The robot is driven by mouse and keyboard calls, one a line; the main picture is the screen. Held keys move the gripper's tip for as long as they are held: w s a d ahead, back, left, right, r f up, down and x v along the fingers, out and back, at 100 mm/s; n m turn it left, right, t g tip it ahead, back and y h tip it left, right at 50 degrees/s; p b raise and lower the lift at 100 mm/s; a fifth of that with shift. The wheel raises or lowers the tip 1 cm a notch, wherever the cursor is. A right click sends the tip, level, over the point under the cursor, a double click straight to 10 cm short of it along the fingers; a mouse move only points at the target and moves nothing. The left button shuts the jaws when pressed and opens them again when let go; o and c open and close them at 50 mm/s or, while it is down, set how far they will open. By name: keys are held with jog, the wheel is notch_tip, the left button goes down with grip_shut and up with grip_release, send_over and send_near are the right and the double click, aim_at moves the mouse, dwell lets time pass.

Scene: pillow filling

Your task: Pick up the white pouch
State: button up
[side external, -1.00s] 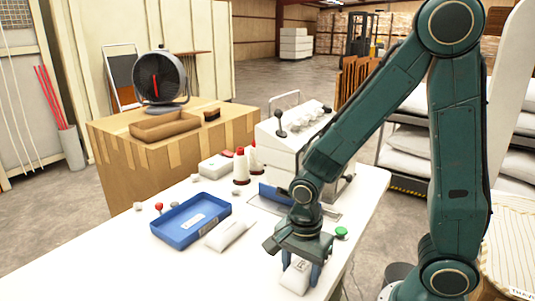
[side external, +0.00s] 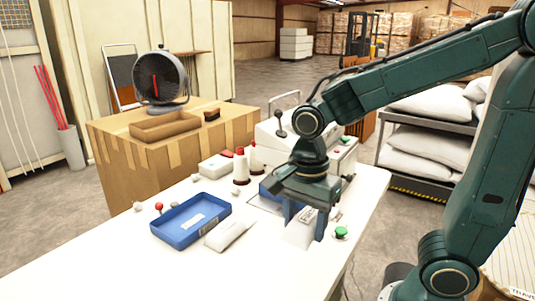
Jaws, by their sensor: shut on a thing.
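A white pouch with a printed label (side external: 300,230) is between the two fingers of my gripper (side external: 306,226), in front of the white machine. My gripper points down and is shut on this pouch. The fingers and wrist hide part of it, and I cannot tell how far it is above the table. A second white pouch (side external: 228,235) lies flat on the white table (side external: 200,272), just right of the blue tray, apart from my gripper.
A blue tray (side external: 180,238) with a label sits left of the flat pouch. A white machine with levers (side external: 275,138) stands behind my gripper. White thread cones (side external: 241,170), a green button (side external: 341,232) and a red-topped knob (side external: 158,207) are nearby. The table's front is clear.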

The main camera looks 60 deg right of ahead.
aim_at(272, 231)
notch_tip(272, 231, up, 8)
jog(key=shift+f, duration=0.2)
jog(key=shift+w+f, duration=0.1)
dwell(0.7)
jog(key=w+d+f, duration=0.3)
jog(key=w+f, duration=0.9)
jog(key=w, duration=0.1)
jog(key=shift+w+d, duration=0.2)
jog(key=shift+d, duration=0.1)
jog(key=shift+f, duration=0.15)
jog(key=shift+f, duration=3.4)
jog(key=shift+d, duration=3.15)
jog(key=shift+f, duration=0.3)
